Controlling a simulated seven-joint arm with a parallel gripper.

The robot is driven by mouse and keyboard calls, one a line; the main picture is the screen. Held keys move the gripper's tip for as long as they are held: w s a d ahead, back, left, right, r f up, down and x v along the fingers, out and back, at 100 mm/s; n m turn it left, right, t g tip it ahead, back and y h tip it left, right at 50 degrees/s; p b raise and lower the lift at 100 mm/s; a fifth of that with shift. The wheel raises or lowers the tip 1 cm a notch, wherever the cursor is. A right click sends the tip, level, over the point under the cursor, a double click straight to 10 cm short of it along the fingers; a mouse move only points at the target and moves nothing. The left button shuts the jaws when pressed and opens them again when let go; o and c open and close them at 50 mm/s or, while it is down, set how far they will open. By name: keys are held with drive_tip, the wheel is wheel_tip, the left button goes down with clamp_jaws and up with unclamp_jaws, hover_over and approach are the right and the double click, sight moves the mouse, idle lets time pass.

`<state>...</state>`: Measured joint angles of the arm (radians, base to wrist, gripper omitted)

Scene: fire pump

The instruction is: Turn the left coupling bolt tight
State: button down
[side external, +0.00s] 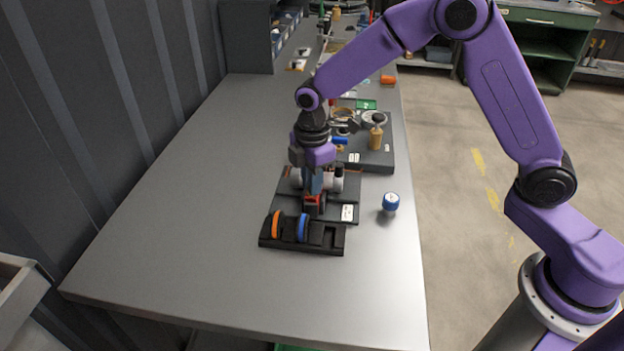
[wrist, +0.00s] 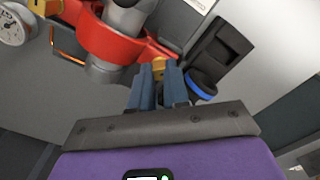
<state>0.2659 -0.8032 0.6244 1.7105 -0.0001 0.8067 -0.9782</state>
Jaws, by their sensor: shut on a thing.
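The pump with its red coupling flange (wrist: 112,40) fills the upper left of the wrist view. It also shows in the side view as a small red part (side external: 313,199) under my gripper, on a dark base plate (side external: 345,192). A yellow bolt (wrist: 158,67) sits at the flange's edge, right at the tips of my gripper (wrist: 160,80). The two blue-grey fingers are close together and shut on this bolt; their contact is partly hidden. A second yellow part (wrist: 46,6) shows at the flange's other side. In the side view my gripper (side external: 314,183) points down onto the pump.
A black rack (side external: 325,238) with an orange ring (side external: 277,224) and a blue ring (side external: 302,228) stands in front of the pump. A blue-capped item (side external: 390,202) stands to its right. Another board with parts (side external: 375,158) lies behind. The table's left and front are clear.

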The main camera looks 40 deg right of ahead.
drive_tip(key=m, duration=0.4)
drive_tip(key=shift+m, duration=0.3)
drive_tip(key=m, duration=0.5)
drive_tip(key=shift+m, duration=0.3)
drive_tip(key=m, duration=0.9)
drive_tip(key=shift+m, duration=0.3)
drive_tip(key=c, duration=1.1)
unclamp_jaws()
drive_tip(key=shift+r, duration=0.1)
